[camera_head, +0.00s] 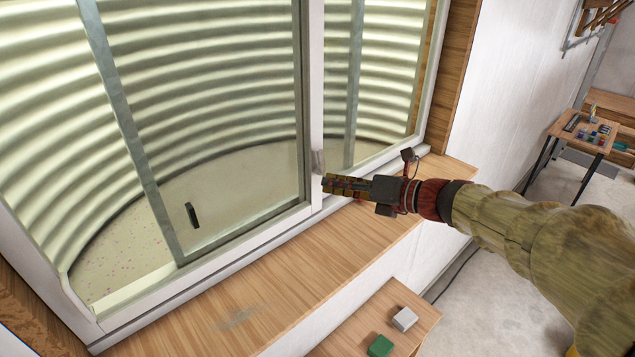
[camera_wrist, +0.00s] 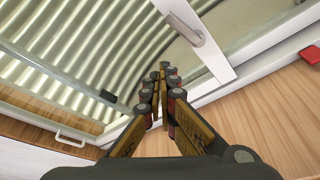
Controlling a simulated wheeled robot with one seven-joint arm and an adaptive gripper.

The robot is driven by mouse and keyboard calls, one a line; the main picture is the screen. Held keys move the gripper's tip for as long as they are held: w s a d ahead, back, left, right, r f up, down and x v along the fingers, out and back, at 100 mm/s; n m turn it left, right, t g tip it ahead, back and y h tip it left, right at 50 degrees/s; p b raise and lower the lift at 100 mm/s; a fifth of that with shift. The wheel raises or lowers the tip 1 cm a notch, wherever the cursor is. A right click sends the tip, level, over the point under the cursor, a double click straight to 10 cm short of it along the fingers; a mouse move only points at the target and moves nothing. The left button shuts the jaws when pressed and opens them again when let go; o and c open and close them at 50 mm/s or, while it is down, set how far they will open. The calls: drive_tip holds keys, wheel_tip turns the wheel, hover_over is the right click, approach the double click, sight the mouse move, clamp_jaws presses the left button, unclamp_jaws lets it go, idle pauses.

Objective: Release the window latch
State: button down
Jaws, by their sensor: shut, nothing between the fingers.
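The window latch (camera_head: 317,161) is a small grey lever on the white upright of the window (camera_head: 315,90). In the wrist view the latch (camera_wrist: 186,30) lies at an angle on the white frame, above and to the right of my fingertips. My gripper (camera_head: 328,183) reaches in from the right in the head view, with its tips just below the latch and close to the upright. In the wrist view my gripper (camera_wrist: 163,70) has its fingers together with nothing between them. I cannot tell whether the tips touch the frame.
A black handle (camera_head: 192,215) sits on the glass at left. The wooden sill (camera_head: 270,290) runs below the window. A lower wooden surface (camera_head: 365,317) holds a green block (camera_head: 381,346) and a grey block (camera_head: 404,319). A red object (camera_wrist: 311,54) lies at the wrist view's right edge.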

drive_tip(key=v, duration=0.4)
drive_tip(key=shift+w+d+f+b, duration=0.15)
drive_tip(key=shift+d+f+b, duration=0.05)
drive_tip(key=shift+f+b, duration=0.15)
